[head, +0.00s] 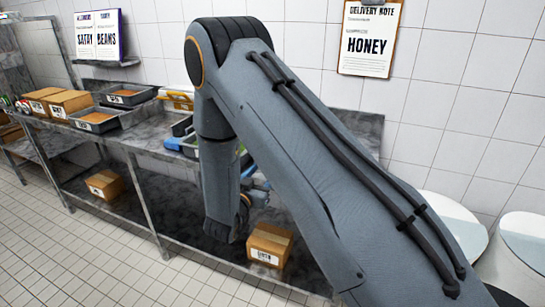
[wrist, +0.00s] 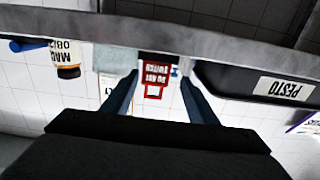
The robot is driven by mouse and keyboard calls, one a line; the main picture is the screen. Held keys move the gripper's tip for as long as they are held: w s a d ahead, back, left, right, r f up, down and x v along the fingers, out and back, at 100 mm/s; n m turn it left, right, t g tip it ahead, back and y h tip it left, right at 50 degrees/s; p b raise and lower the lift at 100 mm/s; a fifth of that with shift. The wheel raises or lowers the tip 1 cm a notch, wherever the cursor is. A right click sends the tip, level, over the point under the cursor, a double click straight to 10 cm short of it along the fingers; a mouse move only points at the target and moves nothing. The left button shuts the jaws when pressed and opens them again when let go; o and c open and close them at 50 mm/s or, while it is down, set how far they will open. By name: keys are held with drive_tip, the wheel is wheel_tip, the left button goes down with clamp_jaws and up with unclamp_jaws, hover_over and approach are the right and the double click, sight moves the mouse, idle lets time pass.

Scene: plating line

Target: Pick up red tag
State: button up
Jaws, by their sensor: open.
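The red tag (wrist: 154,82) shows in the wrist view as a small red-framed card with white lettering, upside down in the picture. Its lettering seems to read "DO NOT SWITCH". My gripper (wrist: 159,77) is open, with one dark finger on each side of the tag in the picture. I cannot tell how far beyond the fingertips the tag is. In the head view my arm covers much of the counter, and I cannot make out the tag there.
In the wrist view a dark tray labelled PESTO (wrist: 270,84) is at right and a labelled bottle (wrist: 66,58) at left. The grey counter (head: 95,128) holds trays and cardboard boxes (head: 68,103). A lower shelf holds another box (head: 270,246). A HONEY clipboard (head: 368,38) hangs behind.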

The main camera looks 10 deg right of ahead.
drive_tip(key=p+x, duration=0.1)
drive_tip(key=x, duration=0.1)
drive_tip(key=p+x, duration=0.1)
drive_tip(key=x, duration=0.1)
drive_tip(key=p+x, duration=0.1)
drive_tip(key=x, duration=0.2)
drive_tip(key=shift+s+d+r, duration=0.2)
drive_tip(key=shift+d+r, duration=0.15)
drive_tip(key=shift+w+d, duration=0.1)
drive_tip(key=shift+w, duration=0.15)
drive_tip(key=shift+c, duration=0.3)
drive_tip(key=c, duration=0.7)
